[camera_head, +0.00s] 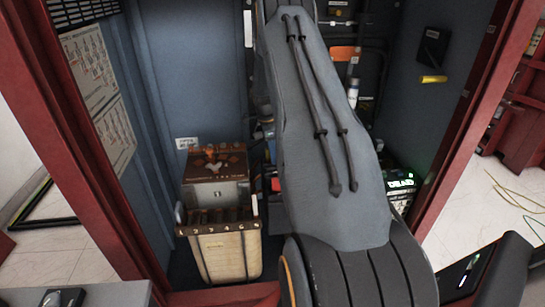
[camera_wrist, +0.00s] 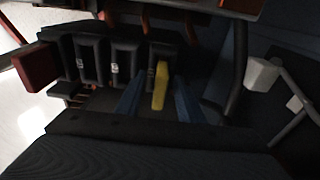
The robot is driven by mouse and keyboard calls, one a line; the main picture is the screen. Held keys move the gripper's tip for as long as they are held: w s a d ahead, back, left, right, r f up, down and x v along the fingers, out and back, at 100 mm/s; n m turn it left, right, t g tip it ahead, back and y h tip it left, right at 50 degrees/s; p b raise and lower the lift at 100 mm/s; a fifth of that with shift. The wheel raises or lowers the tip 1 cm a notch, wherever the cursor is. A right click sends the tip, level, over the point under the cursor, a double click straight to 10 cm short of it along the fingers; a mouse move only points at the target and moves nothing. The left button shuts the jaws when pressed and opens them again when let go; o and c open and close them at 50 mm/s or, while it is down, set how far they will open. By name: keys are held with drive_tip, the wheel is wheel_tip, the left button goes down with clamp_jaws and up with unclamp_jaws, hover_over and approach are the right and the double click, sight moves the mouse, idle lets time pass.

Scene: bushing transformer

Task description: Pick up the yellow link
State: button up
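The yellow link (camera_wrist: 161,86) is a short, narrow bar in the wrist view. Its far end is at a black slotted holder (camera_wrist: 162,52), at the right end of a row of similar holders. My gripper (camera_wrist: 158,81) shows as two blue fingers, one on each side of the link. The fingers are apart, with dark gaps between them and the link, so it looks open. In the head view, my grey arm hides my gripper, and I cannot make out this link there.
A cream bin (camera_head: 228,256) and a brown-topped box (camera_head: 215,178) stand at the cabinet's lower left. A black box with a yellow part (camera_head: 433,79) is on the right wall. Red frame posts (camera_head: 478,95) edge the opening. A white block (camera_wrist: 261,74) is right of the link.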

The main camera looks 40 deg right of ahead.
clamp_jaws()
drive_tip(key=shift+r, duration=0.1)
